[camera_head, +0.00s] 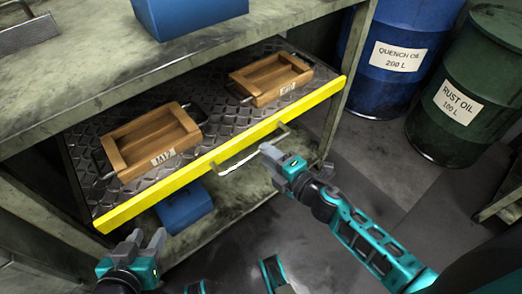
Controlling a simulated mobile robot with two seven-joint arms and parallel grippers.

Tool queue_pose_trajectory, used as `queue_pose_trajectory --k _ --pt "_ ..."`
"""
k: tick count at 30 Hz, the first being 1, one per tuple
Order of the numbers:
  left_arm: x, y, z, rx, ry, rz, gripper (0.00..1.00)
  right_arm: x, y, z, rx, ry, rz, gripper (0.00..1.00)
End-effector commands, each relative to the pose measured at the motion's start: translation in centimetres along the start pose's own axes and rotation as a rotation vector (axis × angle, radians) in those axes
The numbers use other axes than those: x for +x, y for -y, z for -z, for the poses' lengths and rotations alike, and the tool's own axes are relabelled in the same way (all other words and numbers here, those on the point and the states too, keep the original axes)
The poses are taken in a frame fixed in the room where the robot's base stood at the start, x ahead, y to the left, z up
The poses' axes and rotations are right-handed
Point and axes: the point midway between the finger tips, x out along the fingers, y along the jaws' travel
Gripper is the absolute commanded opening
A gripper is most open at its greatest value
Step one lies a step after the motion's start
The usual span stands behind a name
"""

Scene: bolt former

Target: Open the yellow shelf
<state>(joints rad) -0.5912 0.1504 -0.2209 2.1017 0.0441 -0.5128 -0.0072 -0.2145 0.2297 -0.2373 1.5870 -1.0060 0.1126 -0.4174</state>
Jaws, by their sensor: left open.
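The yellow shelf is a pull-out tray of dark diamond plate with a yellow front edge (310,101). It sticks out from under the grey workbench, so its plate shows. A pale metal handle (240,163) is on the yellow front. My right gripper (269,151) is at the handle's right part, in front of the yellow edge. Its jaw gap is too small to tell, and so is whether it grips the handle. My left gripper (145,240) is open and empty, below the shelf's left front corner.
Two wooden trays, M12 (135,139) and another (260,74), sit on the shelf. A blue bin (185,206) is below, and another (190,12) is on the bench top (90,75). A blue drum (390,75) and a green drum (455,130) stand at right. Floor in front is clear.

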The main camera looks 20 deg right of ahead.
Motion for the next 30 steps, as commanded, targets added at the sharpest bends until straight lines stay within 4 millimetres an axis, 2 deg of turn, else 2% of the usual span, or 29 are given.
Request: queue_pose_trajectory --k 3,7,19,30 --pt "0.2 -0.1 -0.1 0.0 -0.001 -0.002 0.43 1.9 0.1 0.0 0.001 0.0 -0.001 0.38" --pt "0.4 -0.1 -0.2 0.0 -0.001 -0.003 0.43 3.1 0.1 0.0 0.002 0.0 0.0 0.38" --pt "0.5 -0.3 0.0 -0.007 0.0 -0.005 0.43 3.7 0.0 0.0 0.002 0.0 0.0 0.38" --pt "0.5 -0.3 0.0 -0.006 -0.004 -0.005 0.43 3.7 0.0 0.0 0.003 0.0 0.0 0.04"
